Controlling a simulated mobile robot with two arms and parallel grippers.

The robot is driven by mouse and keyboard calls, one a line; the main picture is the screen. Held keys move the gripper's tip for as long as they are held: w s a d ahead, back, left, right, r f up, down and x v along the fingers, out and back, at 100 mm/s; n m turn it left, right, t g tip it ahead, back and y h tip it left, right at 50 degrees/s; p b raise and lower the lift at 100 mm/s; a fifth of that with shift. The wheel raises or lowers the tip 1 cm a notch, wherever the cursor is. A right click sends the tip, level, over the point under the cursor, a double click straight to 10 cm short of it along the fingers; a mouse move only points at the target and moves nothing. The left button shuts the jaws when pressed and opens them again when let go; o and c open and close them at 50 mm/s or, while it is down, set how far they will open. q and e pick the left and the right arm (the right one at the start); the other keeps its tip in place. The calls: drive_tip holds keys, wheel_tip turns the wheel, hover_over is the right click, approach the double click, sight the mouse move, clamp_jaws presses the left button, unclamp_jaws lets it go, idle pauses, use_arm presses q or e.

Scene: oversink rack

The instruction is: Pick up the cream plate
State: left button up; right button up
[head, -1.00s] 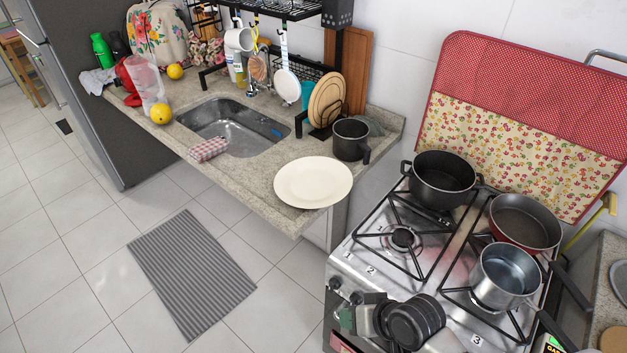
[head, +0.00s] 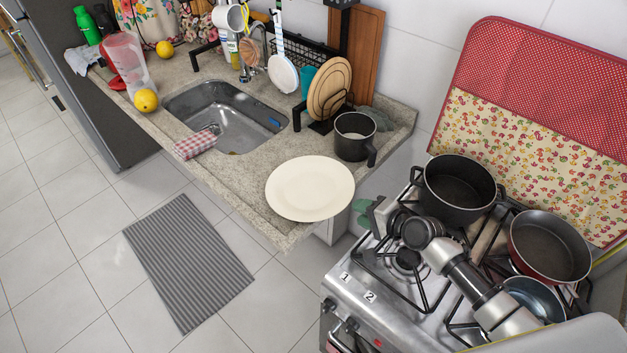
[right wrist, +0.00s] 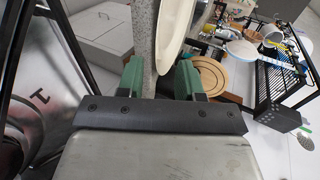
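The cream plate (head: 310,188) lies flat on the counter's front right corner, overhanging the edge a little. My right gripper (head: 366,214) is just right of the plate at the counter's end, above the stove's left edge, and apart from the plate. In the right wrist view its two green fingers (right wrist: 161,80) are spread with nothing between them. The plate (right wrist: 178,32) shows there nearly edge-on, ahead of the fingers, with the counter edge beside it. My left gripper is not in view.
A dark pot (head: 354,138) stands on the counter behind the plate. The stove (head: 372,292) carries a black pot (head: 459,186), a red pan (head: 549,246) and a saucepan (head: 536,298). The sink (head: 228,110) is left of the plate. The counter between is clear.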

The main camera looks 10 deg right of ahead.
sight(336, 205)
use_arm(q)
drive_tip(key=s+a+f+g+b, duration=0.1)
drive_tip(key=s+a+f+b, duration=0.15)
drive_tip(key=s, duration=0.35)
use_arm(e)
drive_tip(key=b+x, duration=0.1)
drive_tip(key=x, duration=0.1)
drive_tip(key=b+x, duration=0.1)
drive_tip(key=x, duration=0.2)
drive_tip(key=b+x, duration=0.1)
drive_tip(key=x, duration=0.2)
drive_tip(key=shift+s+a+f, duration=0.1)
drive_tip(key=shift+s+f, duration=0.15)
drive_tip(key=shift+s, duration=0.05)
drive_tip(key=shift+w+a+f, duration=0.15)
drive_tip(key=shift+w+a, duration=0.15)
drive_tip(key=shift+w, duration=0.1)
drive_tip(key=shift+c, duration=0.9)
drive_tip(key=c, duration=0.5)
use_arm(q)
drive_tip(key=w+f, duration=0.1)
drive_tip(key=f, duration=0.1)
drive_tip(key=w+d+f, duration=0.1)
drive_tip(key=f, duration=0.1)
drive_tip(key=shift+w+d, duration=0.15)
use_arm(e)
drive_tip(key=shift+r, duration=0.2)
